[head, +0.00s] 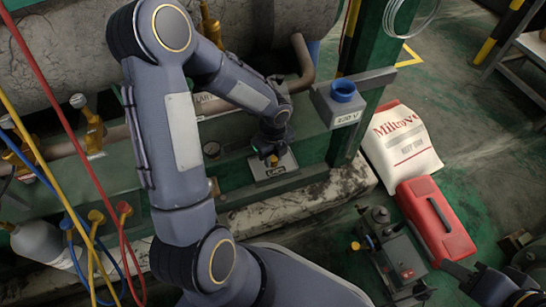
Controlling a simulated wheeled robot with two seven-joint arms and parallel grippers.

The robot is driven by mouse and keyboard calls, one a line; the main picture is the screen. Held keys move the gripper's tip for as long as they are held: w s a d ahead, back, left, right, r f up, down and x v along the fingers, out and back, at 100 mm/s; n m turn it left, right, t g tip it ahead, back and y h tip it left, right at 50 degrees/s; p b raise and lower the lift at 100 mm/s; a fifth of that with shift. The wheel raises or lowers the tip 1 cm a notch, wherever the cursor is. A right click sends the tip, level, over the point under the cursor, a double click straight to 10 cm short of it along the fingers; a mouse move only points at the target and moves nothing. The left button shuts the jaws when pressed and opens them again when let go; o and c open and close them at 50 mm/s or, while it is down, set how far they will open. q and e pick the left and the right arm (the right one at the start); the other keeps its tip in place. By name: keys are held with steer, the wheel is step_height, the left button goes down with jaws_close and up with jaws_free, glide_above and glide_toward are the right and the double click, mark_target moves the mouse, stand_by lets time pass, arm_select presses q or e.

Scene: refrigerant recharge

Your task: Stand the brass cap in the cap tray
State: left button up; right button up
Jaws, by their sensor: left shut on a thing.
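My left gripper (268,153) is low over a small grey tray with a label on its front, which I take as the cap tray (284,166). It is shut on a small yellowish piece, the brass cap (273,160), seen just at the fingertips. The fingers and wrist hide most of the cap. I cannot tell whether the cap touches the tray floor or how upright it is. My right gripper (452,268) is at the lower right edge, away from the tray, its fingers too small and dark to read.
A white sack (402,145), a red case (436,221) and a grey pump unit (393,262) stand on the floor at right. Red, yellow and blue hoses (62,165) hang at left.

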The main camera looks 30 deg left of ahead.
mark_target(273, 159)
arm_select(q)
steer(key=shift+f, duration=0.2)
steer(key=o, duration=0.9)
steer(key=shift+o, duration=0.2)
step_height(273, 159, up, 12)
steer(key=p, duration=0.6)
steer(key=shift+r, duration=0.25)
steer(key=shift+s, duration=0.1)
